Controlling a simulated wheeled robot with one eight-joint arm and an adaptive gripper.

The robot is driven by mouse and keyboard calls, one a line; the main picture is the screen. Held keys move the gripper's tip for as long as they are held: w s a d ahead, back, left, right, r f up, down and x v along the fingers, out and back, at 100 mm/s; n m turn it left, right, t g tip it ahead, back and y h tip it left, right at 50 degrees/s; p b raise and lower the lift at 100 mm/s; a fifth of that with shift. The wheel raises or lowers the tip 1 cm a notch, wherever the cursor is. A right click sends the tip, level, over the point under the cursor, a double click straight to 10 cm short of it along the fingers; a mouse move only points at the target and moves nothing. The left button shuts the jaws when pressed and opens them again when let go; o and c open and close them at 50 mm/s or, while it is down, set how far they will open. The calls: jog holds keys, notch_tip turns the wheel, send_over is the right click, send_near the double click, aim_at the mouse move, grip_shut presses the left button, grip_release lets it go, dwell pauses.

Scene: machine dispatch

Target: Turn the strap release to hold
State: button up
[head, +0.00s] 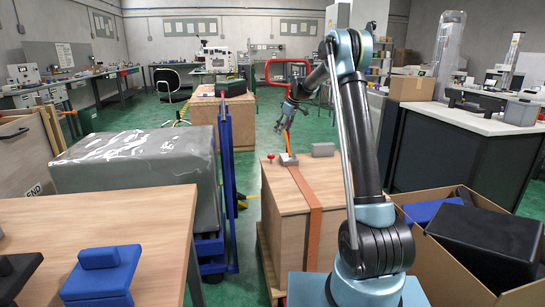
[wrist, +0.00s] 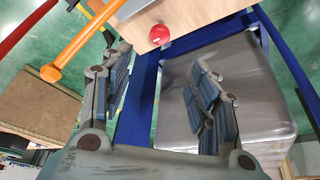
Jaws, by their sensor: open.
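The strap release is a grey block (head: 289,159) on top of a wooden crate (head: 288,205), over an orange strap (head: 313,225). An orange lever (head: 288,138) rises from it, tilted. In the wrist view the orange lever (wrist: 85,42) runs diagonally at upper left, its thicker end nearest me. My gripper (head: 286,118) is above the release, close to the lever's top. In the wrist view my gripper (wrist: 160,68) is open and empty, and the lever lies left of both fingers, outside the gap. No hold marking is readable.
A red knob (head: 270,158) stands at the crate's left edge; it also shows in the wrist view (wrist: 159,34). A grey box (head: 323,149) sits on the crate. A wrapped grey load (head: 135,165) on a blue cart (head: 228,170) stands left. An open carton (head: 425,270) is right.

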aim_at(272, 155)
jog(key=x, duration=1.7)
jog(key=shift+w+a+f, duration=0.15)
jog(key=shift+a+f, duration=0.1)
jog(key=shift+a, duration=0.05)
jog(key=c, duration=1)
